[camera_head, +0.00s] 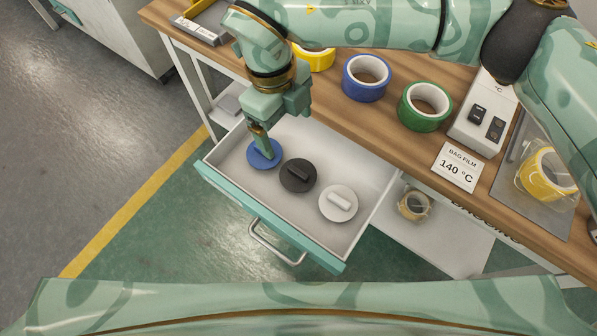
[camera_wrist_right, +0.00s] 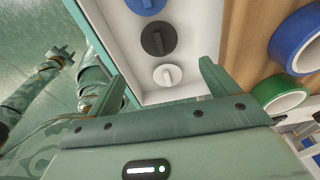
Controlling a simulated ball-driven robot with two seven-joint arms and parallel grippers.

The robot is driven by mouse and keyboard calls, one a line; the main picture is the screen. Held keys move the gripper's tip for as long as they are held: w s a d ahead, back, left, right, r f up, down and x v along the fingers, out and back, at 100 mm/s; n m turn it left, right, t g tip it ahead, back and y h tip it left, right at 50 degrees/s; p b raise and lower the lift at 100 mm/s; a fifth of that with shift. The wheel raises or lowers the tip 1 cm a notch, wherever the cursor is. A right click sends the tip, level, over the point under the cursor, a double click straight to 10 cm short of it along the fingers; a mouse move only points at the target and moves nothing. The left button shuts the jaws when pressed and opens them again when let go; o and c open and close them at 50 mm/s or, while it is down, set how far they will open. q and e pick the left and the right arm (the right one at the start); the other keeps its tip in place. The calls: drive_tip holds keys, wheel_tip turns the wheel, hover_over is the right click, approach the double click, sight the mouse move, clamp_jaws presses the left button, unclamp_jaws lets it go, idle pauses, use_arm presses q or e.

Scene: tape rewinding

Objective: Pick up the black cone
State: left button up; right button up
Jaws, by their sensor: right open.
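The black cone (camera_head: 298,175) shows as a dark round disc with a raised bar. It sits in the middle of the open drawer (camera_head: 222,160), between a blue disc (camera_head: 258,158) and a white one (camera_head: 338,203). My right gripper (camera_head: 264,153) is open and empty; in the head view its fingertips overlap the blue disc, left of the black cone. I cannot tell its height. In the right wrist view the black cone (camera_wrist_right: 158,39) shows beyond the spread fingers, past the white disc (camera_wrist_right: 167,75). My left gripper (camera_wrist_right: 60,55) shows small at the left there.
The teal drawer front with its metal handle (camera_head: 275,245) faces me. The wooden table (camera_head: 335,105) behind holds yellow, blue (camera_head: 366,78) and green (camera_head: 425,106) tape rolls, a switch box (camera_head: 484,112) and a 140 °C card (camera_head: 458,167). A tape roll (camera_head: 413,205) lies on the lower shelf.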

sight(297, 170)
drive_tip(key=f+b, duration=0.1)
drive_tip(key=f, duration=0.2)
drive_tip(key=d+f+b, duration=0.1)
drive_tip(key=f, duration=0.3)
drive_tip(key=s+f+b, duration=0.1)
drive_tip(key=f, duration=0.3)
drive_tip(key=shift+s+d, duration=0.1)
drive_tip(key=shift+d, duration=0.05)
drive_tip(key=f+b, duration=0.1)
drive_tip(key=f, duration=0.2)
drive_tip(key=f+b, duration=0.1)
drive_tip(key=shift+s+d+f+b, duration=0.3)
drive_tip(key=shift+s+d, duration=0.05)
drive_tip(key=shift+f, duration=0.25)
drive_tip(key=shift+r, duration=0.1)
drive_tip(key=c, duration=0.6)
use_arm(q)
drive_tip(key=shift+g, duration=0.4)
drive_tip(key=f, duration=0.1)
drive_tip(key=s+f, duration=0.1)
drive_tip(key=f, duration=0.1)
drive_tip(key=s+a+f, duration=0.1)
drive_tip(key=f, duration=0.1)
drive_tip(key=shift+s, duration=0.1)
use_arm(e)
drive_tip(key=shift+c, duration=0.8)
